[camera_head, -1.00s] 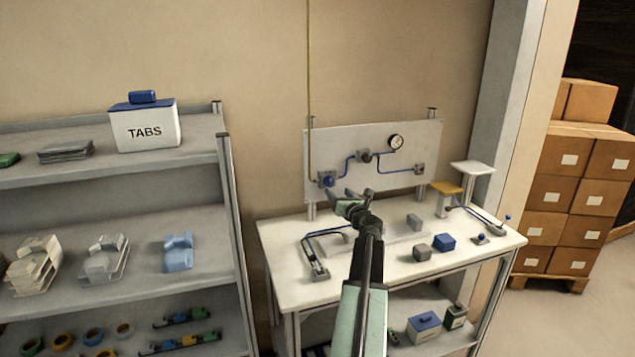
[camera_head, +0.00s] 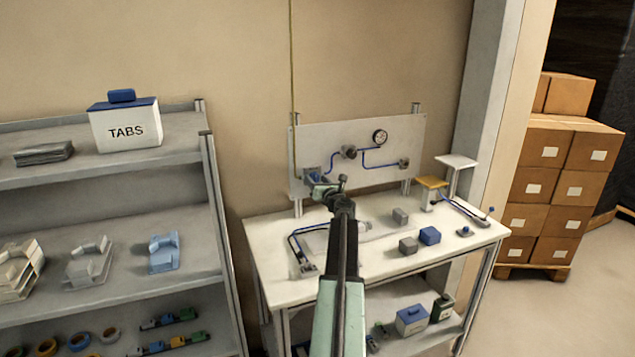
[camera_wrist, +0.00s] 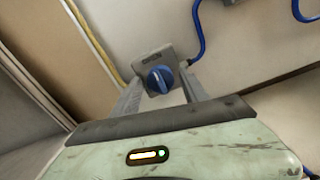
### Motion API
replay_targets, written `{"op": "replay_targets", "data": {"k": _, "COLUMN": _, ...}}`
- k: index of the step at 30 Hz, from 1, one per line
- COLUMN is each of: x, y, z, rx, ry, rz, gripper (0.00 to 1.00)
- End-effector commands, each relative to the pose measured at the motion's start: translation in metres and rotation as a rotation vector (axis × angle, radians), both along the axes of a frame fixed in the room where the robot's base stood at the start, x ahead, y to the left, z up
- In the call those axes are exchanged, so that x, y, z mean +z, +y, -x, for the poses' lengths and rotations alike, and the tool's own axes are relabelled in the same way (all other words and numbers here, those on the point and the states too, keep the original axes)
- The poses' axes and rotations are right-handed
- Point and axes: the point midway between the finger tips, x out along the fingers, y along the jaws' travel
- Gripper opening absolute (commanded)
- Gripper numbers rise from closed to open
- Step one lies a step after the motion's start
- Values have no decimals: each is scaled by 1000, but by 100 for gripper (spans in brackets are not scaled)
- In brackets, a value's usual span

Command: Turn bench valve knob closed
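The blue valve knob (camera_wrist: 158,80) sits on a grey square mount (camera_wrist: 153,63) in the wrist view, with its grip bar running roughly up and down. My gripper (camera_head: 322,188) is at the lower left of the upright panel in the head view, in front of the knob and largely hiding it. In the wrist view my two fingers are spread, one on each side of the knob. Gaps seem to show between the fingers and the knob; I cannot tell whether either one touches it.
The white bench (camera_head: 380,275) below holds several small blocks and fittings. A shelf unit (camera_head: 190,205) stands at the left, and stacked cartons (camera_head: 550,190) stand at the right.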

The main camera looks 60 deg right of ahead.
Motion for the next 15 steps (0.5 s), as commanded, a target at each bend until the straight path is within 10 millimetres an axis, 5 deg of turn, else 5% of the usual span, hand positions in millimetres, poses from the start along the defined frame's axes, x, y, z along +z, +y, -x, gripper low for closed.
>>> {"op": "replay_targets", "data": {"k": 1, "x": 0, "y": 0, "z": 0, "rx": 0, "ry": 0, "rz": 0, "gripper": 34}}
{"op": "replay_targets", "data": {"k": 5, "x": 0, "y": 0, "z": 0, "rx": 0, "ry": 0, "rz": 0, "gripper": 0}}
{"op": "replay_targets", "data": {"k": 15, "x": 0, "y": 0, "z": 1, "rx": 0, "ry": 29, "rz": 40, "gripper": 0}}
